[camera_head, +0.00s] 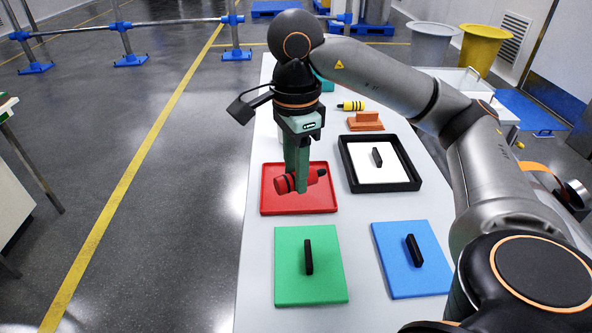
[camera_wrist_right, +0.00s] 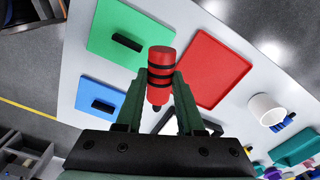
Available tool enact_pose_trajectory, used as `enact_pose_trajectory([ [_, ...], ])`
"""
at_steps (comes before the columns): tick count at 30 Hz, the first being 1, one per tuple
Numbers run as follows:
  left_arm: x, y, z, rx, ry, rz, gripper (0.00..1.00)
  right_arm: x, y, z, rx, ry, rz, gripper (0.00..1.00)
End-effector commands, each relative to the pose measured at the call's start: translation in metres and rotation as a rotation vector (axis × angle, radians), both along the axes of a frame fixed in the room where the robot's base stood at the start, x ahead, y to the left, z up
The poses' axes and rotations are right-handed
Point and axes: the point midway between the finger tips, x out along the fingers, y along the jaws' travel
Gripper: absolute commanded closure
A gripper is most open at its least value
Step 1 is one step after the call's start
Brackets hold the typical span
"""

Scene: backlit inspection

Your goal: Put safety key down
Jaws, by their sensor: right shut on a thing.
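The safety key appears to be the red cylinder with black bands and a dark tip (camera_head: 298,181). My right gripper (camera_head: 301,180) is shut on it and holds it above the red tray (camera_head: 325,208), near its left part. In the right wrist view, the red cylinder (camera_wrist_right: 160,66) sits between the green fingers (camera_wrist_right: 158,92), beside the red tray (camera_wrist_right: 211,68) in that picture. The key's exact height over the tray is hard to tell. My left gripper is not in view.
A green panel (camera_head: 289,276) and a blue panel (camera_head: 395,273), each with a black handle, lie in front. A black-framed white tray (camera_head: 381,163) is on the right. An orange block (camera_head: 366,122) and a yellow banded cylinder (camera_head: 351,105) stand behind on the white table (camera_head: 259,229).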

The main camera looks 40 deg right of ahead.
Motion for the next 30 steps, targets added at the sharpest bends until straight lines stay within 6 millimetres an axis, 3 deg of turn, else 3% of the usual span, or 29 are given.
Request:
enact_pose_trajectory([
  [11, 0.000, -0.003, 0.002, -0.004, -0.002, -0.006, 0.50, 0.064, -0.053, -0.036, 0.001, 0.003, -0.012, 1.00],
  [16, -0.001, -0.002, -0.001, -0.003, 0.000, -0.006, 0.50, 0.085, -0.071, -0.068, -0.001, 0.004, -0.010, 1.00],
  [26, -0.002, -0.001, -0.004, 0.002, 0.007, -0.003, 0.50, 0.103, -0.086, -0.097, 0.000, 0.002, -0.008, 1.00],
  [30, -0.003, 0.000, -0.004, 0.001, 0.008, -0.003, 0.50, 0.104, -0.088, -0.119, -0.001, 0.003, -0.005, 1.00],
])
